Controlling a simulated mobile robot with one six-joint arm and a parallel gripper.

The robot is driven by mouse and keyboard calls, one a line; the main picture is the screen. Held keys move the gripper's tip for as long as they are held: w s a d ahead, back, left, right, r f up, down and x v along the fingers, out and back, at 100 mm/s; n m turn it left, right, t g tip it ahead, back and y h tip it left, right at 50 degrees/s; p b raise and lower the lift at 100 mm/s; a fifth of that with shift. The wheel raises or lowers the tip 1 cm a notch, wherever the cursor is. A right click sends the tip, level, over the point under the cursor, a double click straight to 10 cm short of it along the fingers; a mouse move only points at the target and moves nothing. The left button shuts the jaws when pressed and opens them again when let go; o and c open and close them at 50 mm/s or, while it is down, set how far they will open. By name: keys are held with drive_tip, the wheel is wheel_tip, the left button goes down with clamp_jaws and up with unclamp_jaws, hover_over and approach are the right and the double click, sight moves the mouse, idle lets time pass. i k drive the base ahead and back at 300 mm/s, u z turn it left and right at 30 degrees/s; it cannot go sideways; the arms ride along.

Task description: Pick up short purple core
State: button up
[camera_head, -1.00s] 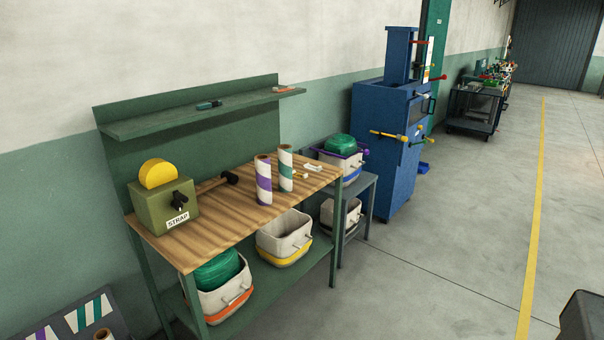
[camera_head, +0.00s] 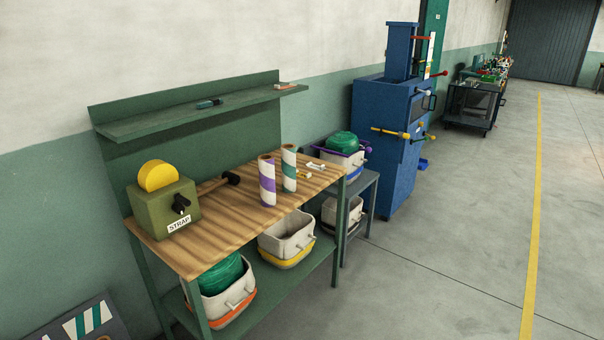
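A white core with purple spiral stripes (camera_head: 267,180) stands upright on the wooden bench top (camera_head: 225,228). A white core with green stripes (camera_head: 289,168) stands upright just behind it to the right. I cannot tell from this view alone whether the purple-striped core is the short one. At the bottom left, a dark board (camera_head: 70,325) carries purple and green stripe marks, with the top of a brown core at its edge. My gripper is not in view.
A green strap box (camera_head: 165,208) with a yellow roll and a black mallet (camera_head: 231,178) share the bench. Crates (camera_head: 287,240) sit on the lower shelf. A blue machine (camera_head: 385,145) stands beyond a small side table. The floor to the right is clear.

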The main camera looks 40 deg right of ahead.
sight(266, 161)
drive_tip(key=z, duration=0.8)
drive_tip(key=k, duration=1)
drive_tip(key=i, duration=0.75)
drive_tip(key=z, duration=0.15)
